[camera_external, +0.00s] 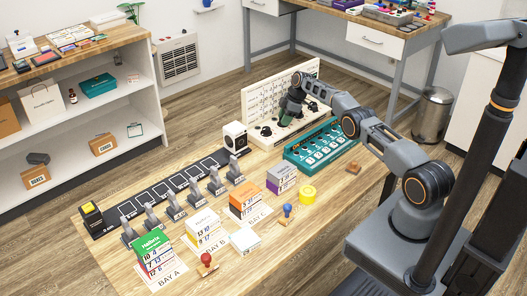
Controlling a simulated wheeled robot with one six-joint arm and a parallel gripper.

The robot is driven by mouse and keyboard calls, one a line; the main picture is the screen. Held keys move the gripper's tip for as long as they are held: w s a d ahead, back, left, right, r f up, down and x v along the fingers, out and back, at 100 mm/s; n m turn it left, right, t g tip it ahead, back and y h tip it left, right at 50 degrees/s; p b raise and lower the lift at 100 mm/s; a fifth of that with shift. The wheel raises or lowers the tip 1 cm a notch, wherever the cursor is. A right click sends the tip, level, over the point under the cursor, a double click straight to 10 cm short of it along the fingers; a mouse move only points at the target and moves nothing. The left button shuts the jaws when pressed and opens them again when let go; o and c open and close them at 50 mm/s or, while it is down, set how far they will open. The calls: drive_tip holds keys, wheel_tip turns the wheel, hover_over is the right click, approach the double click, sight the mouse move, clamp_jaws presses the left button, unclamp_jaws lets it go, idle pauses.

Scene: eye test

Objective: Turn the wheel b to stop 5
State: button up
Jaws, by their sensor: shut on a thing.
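A cream panel (252,107) with a printed chart and a row of black knobs along its lower ledge stands at the back of the table. My gripper (286,116) is at the middle of this ledge and is shut on a black knob there, which looks like wheel b. My gripper hides most of this knob. Another black knob (266,131) shows to the left, and one (312,106) to the right. The stop numbers and the wheel's setting are too small to read.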

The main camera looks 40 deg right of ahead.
idle(0.3)
drive_tip(key=o, duration=0.9)
drive_tip(key=v, duration=1.3)
drive_tip(key=shift+d+r, duration=0.15)
drive_tip(key=shift+r, duration=0.2)
